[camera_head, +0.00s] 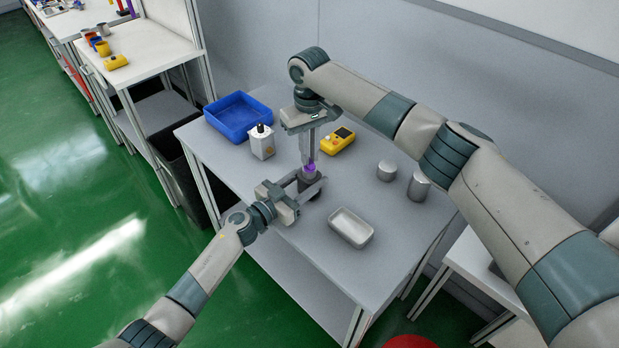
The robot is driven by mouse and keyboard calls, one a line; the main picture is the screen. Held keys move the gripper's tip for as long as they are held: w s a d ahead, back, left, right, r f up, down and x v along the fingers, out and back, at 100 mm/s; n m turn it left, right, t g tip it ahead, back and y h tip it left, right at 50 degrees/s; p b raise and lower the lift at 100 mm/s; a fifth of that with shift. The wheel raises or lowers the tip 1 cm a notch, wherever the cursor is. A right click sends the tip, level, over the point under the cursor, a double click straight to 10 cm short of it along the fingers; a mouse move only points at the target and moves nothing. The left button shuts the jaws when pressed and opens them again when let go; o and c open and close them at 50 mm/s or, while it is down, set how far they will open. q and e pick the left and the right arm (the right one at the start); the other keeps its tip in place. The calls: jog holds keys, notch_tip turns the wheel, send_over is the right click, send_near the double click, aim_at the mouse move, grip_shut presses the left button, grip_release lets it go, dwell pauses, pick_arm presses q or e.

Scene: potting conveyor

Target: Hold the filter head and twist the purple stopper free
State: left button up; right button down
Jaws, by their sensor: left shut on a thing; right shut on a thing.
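The filter head (307,188) stands on the grey table, a small dark body low between the fingers of my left gripper (308,184). My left gripper comes in from the front left, level, and is shut on the filter head. The purple stopper (310,169) sits on top of the filter head. My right gripper (311,163) points straight down from above and is shut on the purple stopper. The fingers hide much of both things. I cannot tell whether the stopper is still seated in the head.
A blue tray (240,113), a white bottle with a black top (262,143) and a yellow meter (338,140) stand towards the back. Two metal cylinders (419,186) are at right. An empty pale dish (351,227) lies in front. The table's front left is clear.

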jog(key=shift+n, duration=0.3)
jog(key=shift+n, duration=0.9)
jog(key=c, duration=1.7)
grip_release()
notch_tip(320, 180, up, 12)
pick_arm(q)
jog(key=o, duration=1.4)
jog(key=shift+c, duration=0.2)
